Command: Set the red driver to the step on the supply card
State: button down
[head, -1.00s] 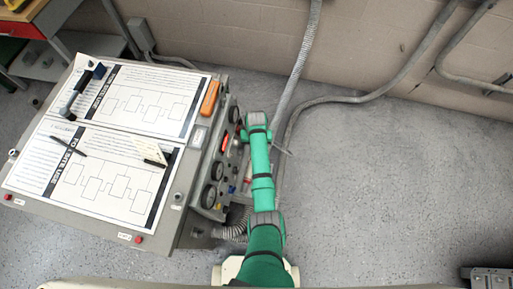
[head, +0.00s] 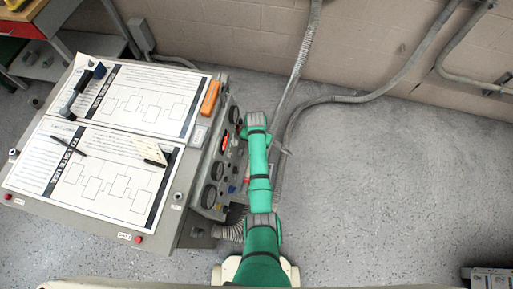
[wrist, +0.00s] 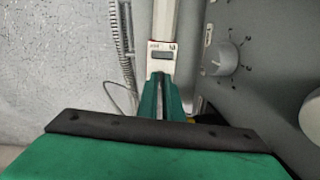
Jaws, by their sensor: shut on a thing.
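My gripper (wrist: 162,103) shows in the wrist view with its green fingers together on the lower end of a long pale tool (wrist: 163,22). The tool has a small dark window and a thin red mark. Its far end runs out of the top of the picture, and I cannot tell whether it is the red driver. In the head view my wrist hides the gripper beside the console's right side. A pale card (head: 150,152) lies or leans on the lower sheet; its writing is too small to read.
A grey console (head: 190,208) bears two printed sheets, a dark-handled tool (head: 78,92), a black pen (head: 68,147) and an orange block (head: 210,98). Its panel has several gauges and a red display (head: 225,144). A numbered knob (wrist: 220,58) is right of the tool.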

jog(key=c, duration=1.9)
grip_release()
notch_tip(320, 180, up, 11)
jog(key=shift+o, duration=0.3)
